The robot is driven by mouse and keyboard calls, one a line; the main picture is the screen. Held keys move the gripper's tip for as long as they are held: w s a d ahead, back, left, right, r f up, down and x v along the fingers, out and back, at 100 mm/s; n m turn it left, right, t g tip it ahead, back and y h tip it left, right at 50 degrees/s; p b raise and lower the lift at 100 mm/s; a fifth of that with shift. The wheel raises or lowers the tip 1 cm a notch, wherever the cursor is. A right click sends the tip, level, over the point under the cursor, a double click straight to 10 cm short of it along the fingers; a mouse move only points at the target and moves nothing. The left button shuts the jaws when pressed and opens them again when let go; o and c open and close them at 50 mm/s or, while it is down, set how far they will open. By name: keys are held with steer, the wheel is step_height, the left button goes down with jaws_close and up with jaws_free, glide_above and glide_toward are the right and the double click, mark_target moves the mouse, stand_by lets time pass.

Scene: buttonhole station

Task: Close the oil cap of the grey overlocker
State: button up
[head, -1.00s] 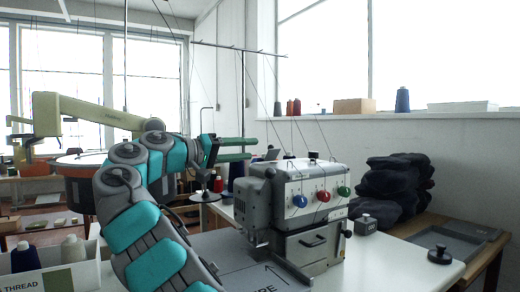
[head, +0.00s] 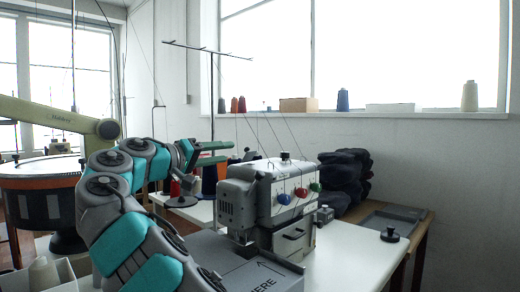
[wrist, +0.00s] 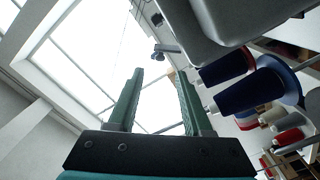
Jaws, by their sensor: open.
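The grey overlocker (head: 240,209) stands on the white table in the head view, with blue, red and green dials on its front. A small dark knob (head: 284,156) stands up on its top; I cannot tell whether this is the oil cap or whether the cap is open. My gripper (head: 218,153) is open and empty, left of the overlocker's top and apart from it in the picture. Its green fingers (wrist: 160,74) also show in the wrist view, with nothing between them. A grey rounded body, probably the overlocker, fills the top right of the wrist view (wrist: 235,20).
Thread cones (wrist: 258,88) are at the right of the wrist view. A thread stand (head: 212,90) rises behind the overlocker, with threads running down to it. A black round knobbed piece (head: 390,235) lies at the table's right. Dark folded cloth (head: 345,180) is piled behind.

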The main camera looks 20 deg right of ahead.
mark_target(243, 160)
steer(key=shift+x, duration=3.9)
steer(key=shift+c, duration=0.4)
jaws_close()
